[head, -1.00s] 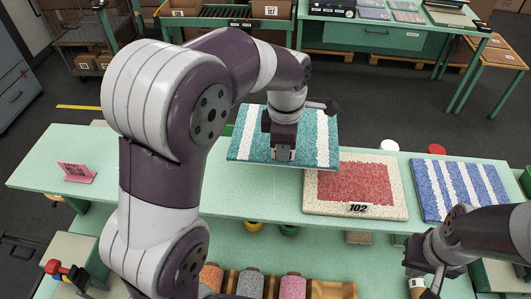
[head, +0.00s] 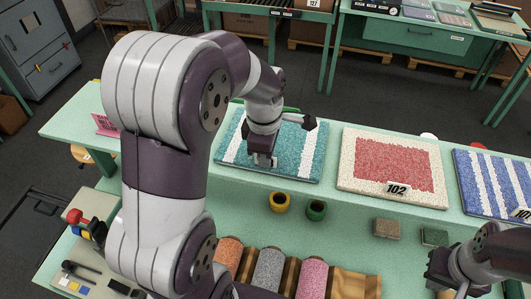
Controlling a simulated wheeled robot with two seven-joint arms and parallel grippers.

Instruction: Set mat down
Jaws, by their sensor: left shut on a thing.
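The teal mat with white stripes (head: 299,148) lies level at the green table (head: 75,130), left of a red mat with a cream border (head: 350,178). I cannot tell whether it touches the tabletop or is just above it. My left gripper (head: 262,161) is shut on this mat near its front edge, and its arm hides part of the mat. My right gripper (head: 452,286) is low at the right, in front of the table and away from the mats; its fingertips are too unclear to judge.
A blue and white striped mat (head: 492,181) lies far right. A pink sign (head: 105,125) stands at the left of the table. Yellow (head: 280,202) and green (head: 316,210) rings, small blocks (head: 387,228) and yarn cones (head: 269,270) are at the front.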

